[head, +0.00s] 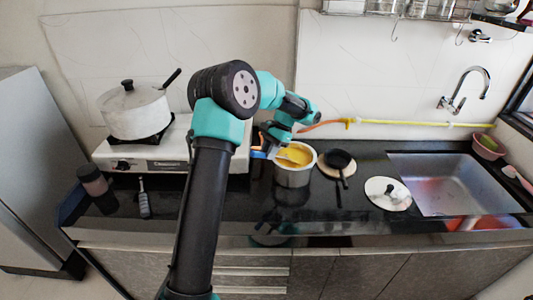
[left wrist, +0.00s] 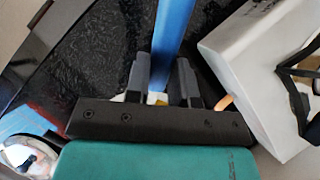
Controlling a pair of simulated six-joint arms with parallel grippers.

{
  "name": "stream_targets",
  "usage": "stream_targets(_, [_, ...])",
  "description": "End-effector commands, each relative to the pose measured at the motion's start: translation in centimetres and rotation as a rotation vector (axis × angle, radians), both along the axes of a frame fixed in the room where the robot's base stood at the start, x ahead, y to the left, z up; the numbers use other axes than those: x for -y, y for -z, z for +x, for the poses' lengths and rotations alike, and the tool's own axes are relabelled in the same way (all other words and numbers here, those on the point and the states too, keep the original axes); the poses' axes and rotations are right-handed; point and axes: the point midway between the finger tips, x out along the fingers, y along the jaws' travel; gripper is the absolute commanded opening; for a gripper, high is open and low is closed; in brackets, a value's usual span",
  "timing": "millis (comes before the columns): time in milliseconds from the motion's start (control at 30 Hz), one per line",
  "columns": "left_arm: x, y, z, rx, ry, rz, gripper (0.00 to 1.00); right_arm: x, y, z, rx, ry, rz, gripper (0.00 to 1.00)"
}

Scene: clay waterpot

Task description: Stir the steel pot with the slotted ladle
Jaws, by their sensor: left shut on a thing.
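The steel pot (head: 293,178) stands on the dark counter, right of the stove, with yellow-orange contents. My left gripper (head: 268,147) is at the pot's left rim. It is shut on the blue handle of the slotted ladle (head: 258,154). In the left wrist view the blue handle (left wrist: 175,30) runs up between the two dark fingers (left wrist: 162,82). A yellow piece reaches from the gripper over the pot's contents; the ladle's slotted head cannot be made out. My right gripper is in neither view.
A white stove (head: 165,150) with a lidded white pot (head: 135,112) stands at the left. A small black pan (head: 338,160) sits on a round board right of the steel pot. A white lid (head: 388,193) lies beside the sink (head: 450,183). A yellow hose (head: 410,124) runs along the back wall.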

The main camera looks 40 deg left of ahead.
Motion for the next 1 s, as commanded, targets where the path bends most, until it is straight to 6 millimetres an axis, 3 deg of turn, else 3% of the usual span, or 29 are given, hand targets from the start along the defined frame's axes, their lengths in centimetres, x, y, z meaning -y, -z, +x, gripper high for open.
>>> stream_targets(467, [0.0, -2.7, 0.0, 0.001, 0.001, 0.0, 0.0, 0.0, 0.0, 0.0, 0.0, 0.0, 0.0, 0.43])
stream_targets(1000, [-0.4, -0.1, -1.7, 0.255, 0.0, -0.059, 0.0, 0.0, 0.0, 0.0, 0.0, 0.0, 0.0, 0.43])
